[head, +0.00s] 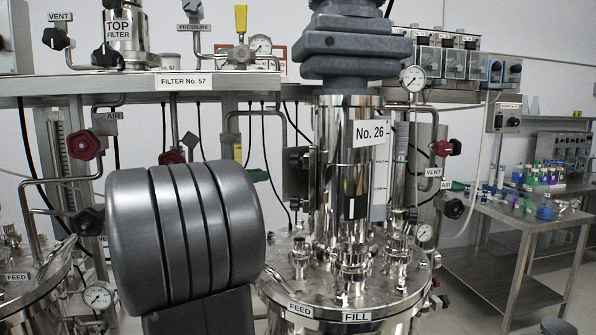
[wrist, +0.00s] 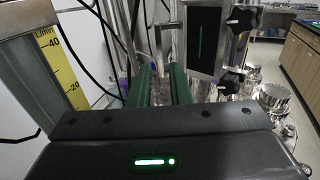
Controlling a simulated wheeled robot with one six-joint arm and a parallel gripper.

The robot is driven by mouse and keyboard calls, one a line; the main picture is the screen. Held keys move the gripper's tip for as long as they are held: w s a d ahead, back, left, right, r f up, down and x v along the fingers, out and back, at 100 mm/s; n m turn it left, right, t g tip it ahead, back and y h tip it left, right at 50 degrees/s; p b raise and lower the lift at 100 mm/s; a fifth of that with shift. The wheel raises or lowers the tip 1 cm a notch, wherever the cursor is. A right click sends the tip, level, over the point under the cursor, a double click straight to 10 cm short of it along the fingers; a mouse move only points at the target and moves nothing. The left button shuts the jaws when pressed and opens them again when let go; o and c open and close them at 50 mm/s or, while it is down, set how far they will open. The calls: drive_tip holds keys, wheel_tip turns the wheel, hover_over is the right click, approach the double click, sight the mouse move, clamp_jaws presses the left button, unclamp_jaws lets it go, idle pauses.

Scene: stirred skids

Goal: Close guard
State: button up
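A steel column labelled No. 26 (head: 335,190) stands on a round vessel lid in the head view. A pale upright panel with small markings (head: 380,185) is fixed at its right side. A dark window with a pale line (head: 350,207) is on its front. The wrist view shows a metal-framed dark panel with a green line (wrist: 208,42) beyond my gripper. I cannot tell which part is the guard or how far open it is. My gripper (wrist: 162,82) has two green fingers apart, with glassy, blurred parts visible behind the gap.
A flow scale (wrist: 62,65) stands close on the left of the wrist view. Black valve knobs (wrist: 240,20) and steel fittings crowd the right. The vessel lid (head: 395,290) carries several fittings. A steel table with bottles (head: 490,215) stands at right, with bare floor beside it.

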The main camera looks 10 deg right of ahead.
sight(293, 173)
drive_tip(key=x, duration=0.9)
drive_tip(key=shift+d+p, duration=0.3)
drive_tip(key=shift+p, duration=0.1)
drive_tip(key=shift+w, duration=0.1)
clamp_jaws()
